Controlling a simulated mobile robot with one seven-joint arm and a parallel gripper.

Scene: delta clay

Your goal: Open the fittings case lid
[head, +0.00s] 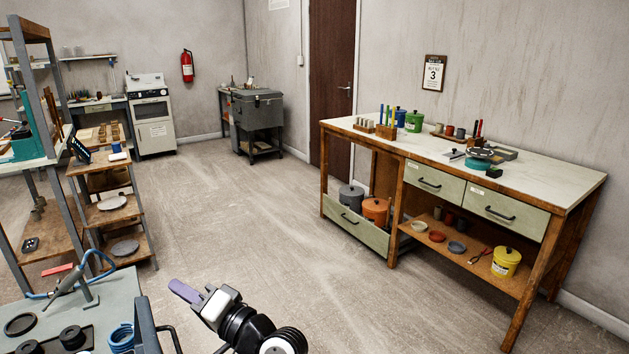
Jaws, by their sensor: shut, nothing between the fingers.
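I cannot tell for sure which thing is the fittings case. A grey lidded chest (258,110) on a dark stand at the back, left of the brown door, has a lid that looks shut. A teal box-like thing (28,147) sits on the left bench, partly cut off and hidden by a grey post. My gripper (185,291) is at the bottom of the head view, with its purple fingers shut and empty. It is over the floor, right of the near grey bench and far from the chest.
A near grey bench (125,288) with black round parts and blue rings stands at the lower left. A wooden workbench (560,178) stands at the right, its lower left drawer (350,222) open with pots inside. The middle floor (240,200) is clear toward the back.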

